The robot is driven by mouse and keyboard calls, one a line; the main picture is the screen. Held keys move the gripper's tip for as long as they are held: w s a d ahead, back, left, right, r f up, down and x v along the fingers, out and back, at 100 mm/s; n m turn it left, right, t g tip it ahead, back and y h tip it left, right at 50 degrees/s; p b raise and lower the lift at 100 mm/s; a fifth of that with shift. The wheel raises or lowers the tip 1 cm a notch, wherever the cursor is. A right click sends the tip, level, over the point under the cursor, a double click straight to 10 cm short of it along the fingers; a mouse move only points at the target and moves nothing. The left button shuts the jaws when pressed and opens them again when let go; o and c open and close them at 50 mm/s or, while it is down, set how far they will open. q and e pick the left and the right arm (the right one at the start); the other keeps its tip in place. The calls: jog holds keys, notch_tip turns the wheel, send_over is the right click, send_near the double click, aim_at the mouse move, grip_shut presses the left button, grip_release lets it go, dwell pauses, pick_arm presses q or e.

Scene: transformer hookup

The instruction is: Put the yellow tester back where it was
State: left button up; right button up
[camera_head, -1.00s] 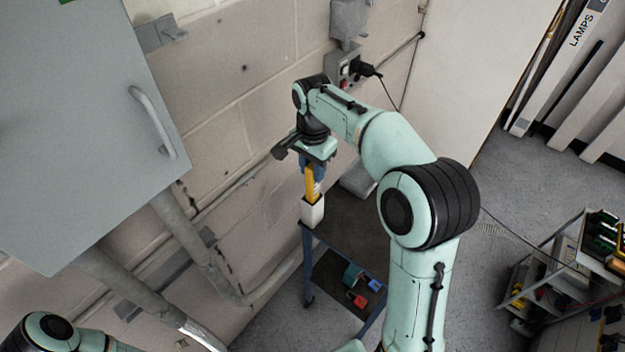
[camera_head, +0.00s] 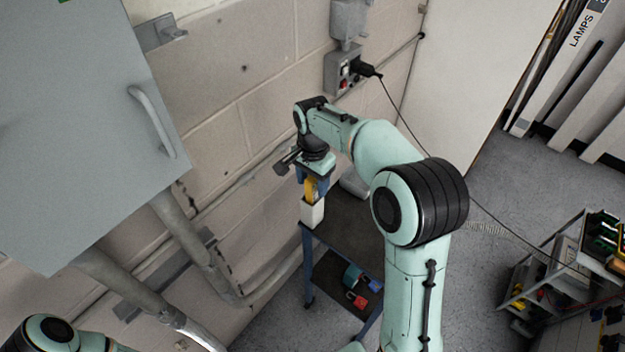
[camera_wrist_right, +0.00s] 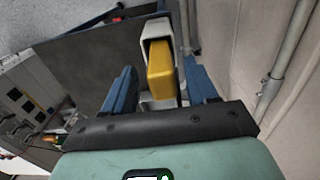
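The yellow tester (camera_head: 311,189) stands upright in a white holder (camera_head: 312,213) at the near left corner of a dark-topped table. In the right wrist view the tester (camera_wrist_right: 161,70) sits with its far part inside the white holder (camera_wrist_right: 154,28). My right gripper (camera_head: 313,184) points down right over it. In the right wrist view its blue fingers (camera_wrist_right: 160,88) stand on either side of the tester, with gaps showing, so it looks open. My left arm shows only at the lower left; its gripper is out of view.
The table (camera_head: 352,226) has a lower shelf with red and blue padlocks (camera_head: 357,299). A wall with pipes and a grey cabinet (camera_head: 80,120) is at left. A socket box (camera_head: 345,70) with a black plug and cable is behind. A loaded cart (camera_head: 560,270) stands at right.

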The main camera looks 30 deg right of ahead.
notch_tip(320, 180, up, 12)
dwell(0.6)
dwell(0.4)
